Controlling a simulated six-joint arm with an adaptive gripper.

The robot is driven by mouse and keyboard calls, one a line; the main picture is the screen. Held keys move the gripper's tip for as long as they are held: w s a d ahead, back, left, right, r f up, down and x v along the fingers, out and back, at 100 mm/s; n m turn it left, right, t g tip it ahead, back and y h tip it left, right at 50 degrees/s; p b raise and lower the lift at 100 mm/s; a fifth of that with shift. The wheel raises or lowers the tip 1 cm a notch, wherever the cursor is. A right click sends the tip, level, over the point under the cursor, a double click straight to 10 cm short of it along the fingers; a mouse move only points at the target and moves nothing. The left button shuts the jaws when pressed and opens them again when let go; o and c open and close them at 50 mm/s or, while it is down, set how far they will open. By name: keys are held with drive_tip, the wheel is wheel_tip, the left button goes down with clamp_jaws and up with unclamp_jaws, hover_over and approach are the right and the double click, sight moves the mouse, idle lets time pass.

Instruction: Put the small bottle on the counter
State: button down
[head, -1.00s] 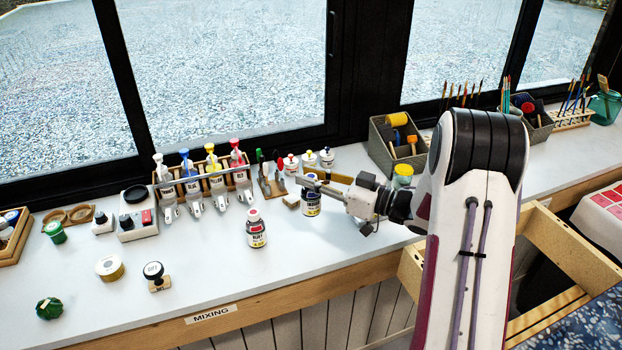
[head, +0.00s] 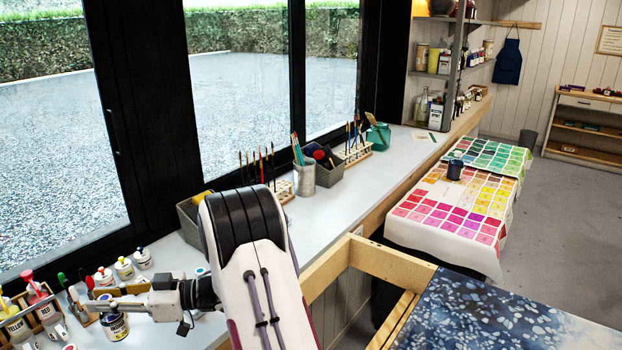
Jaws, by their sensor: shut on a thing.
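My gripper (head: 104,304) is at the lower left of the head view, over the counter (head: 178,266). It is shut on a small bottle (head: 115,328) with a white label and dark blue and yellow bands. The bottle looks upright; the fingers cover its top. Whether its base touches the counter, I cannot tell.
White bottles (head: 124,268) stand behind my gripper. Yellow and red dispensers (head: 42,305) stand in a rack to the left. A grey bin (head: 188,222), a brush pot (head: 304,178) and a teal jug (head: 378,136) line the window side. Clear counter lies in front of them.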

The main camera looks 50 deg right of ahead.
drive_tip(key=w+d+r+m+t+h, duration=0.25)
drive_tip(key=w+d+m+h, duration=0.2)
drive_tip(key=w, duration=0.35)
drive_tip(key=w+d+r+m+t+h, duration=0.2)
drive_tip(key=w+d+r+m+h, duration=0.15)
drive_tip(key=w+h, duration=0.4)
drive_tip(key=d+f+m+g+h, duration=0.2)
drive_tip(key=d+m+h, duration=0.3)
drive_tip(key=d, duration=0.4)
drive_tip(key=d+f+m+g+h, duration=0.2)
drive_tip(key=d+m+h, duration=0.2)
drive_tip(key=d+h, duration=0.4)
drive_tip(key=shift+w+d+f+m+g, duration=0.35)
drive_tip(key=shift+w+d+m, duration=0.1)
drive_tip(key=shift+d, duration=0.55)
wheel_tip(320, 180, down, 6)
drive_tip(key=shift+f, duration=0.15)
drive_tip(key=shift+f, duration=1.8)
